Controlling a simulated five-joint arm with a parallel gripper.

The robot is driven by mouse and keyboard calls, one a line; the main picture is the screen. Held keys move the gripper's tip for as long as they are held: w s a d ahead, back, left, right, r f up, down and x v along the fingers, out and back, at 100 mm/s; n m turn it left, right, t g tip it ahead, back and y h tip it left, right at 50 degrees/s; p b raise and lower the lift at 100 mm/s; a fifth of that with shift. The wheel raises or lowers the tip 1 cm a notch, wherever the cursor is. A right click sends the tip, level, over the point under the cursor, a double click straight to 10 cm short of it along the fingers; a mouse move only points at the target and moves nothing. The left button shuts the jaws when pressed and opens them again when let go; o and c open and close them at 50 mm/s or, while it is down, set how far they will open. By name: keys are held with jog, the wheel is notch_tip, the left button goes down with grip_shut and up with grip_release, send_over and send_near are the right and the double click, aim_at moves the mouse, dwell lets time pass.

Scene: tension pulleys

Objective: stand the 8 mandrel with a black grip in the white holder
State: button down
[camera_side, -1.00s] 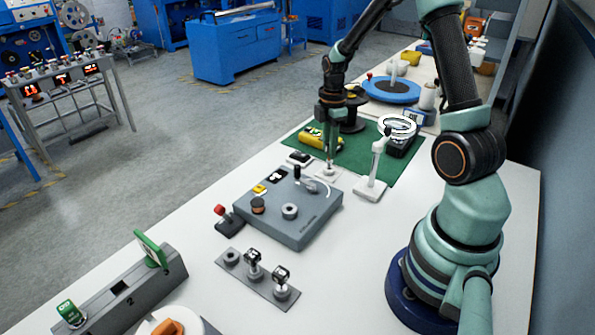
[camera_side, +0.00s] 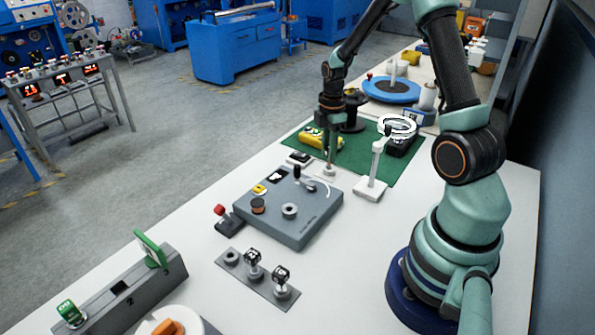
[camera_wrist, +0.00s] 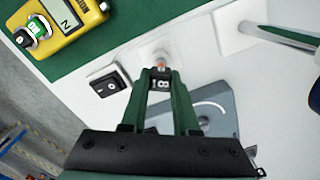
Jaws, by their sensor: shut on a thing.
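My gripper (camera_wrist: 161,88) is shut on the 8 mandrel. Its black grip (camera_wrist: 163,85), marked with a white 8, shows between the fingers in the wrist view. A short copper-coloured part of the mandrel shows just beyond the fingertips. The white holder (camera_wrist: 157,52) is right at that end in the wrist view; whether the mandrel is seated in it I cannot tell. In the side view my gripper (camera_side: 329,165) points down over the small white holder (camera_side: 328,173) at the mat's near edge; the mandrel is too small to make out there.
A grey device (camera_side: 315,228) with knobs stands just in front. A white post on a base (camera_side: 372,190) stands close to the right. A black rocker switch (camera_side: 299,158) and a yellow meter (camera_side: 313,138) are to the left. A grey rack (camera_side: 262,283) holds two other mandrels.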

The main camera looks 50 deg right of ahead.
jog(key=shift+f, duration=0.4)
jog(key=shift+c, duration=1.3)
grip_release()
jog(key=shift+r, duration=0.1)
jog(key=shift+r, duration=3.9)
jog(key=shift+a+r, duration=0.25)
jog(key=s+a+r+m+t, duration=0.2)
jog(key=a+r+m, duration=0.4)
jog(key=a, duration=0.4)
jog(key=s+a+r+m+t, duration=0.3)
jog(key=a+r+m, duration=0.3)
jog(key=a, duration=0.3)
jog(key=shift+s+a+t, duration=0.3)
jog(key=shift+s+a, duration=0.05)
jog(key=shift+s, duration=0.5)
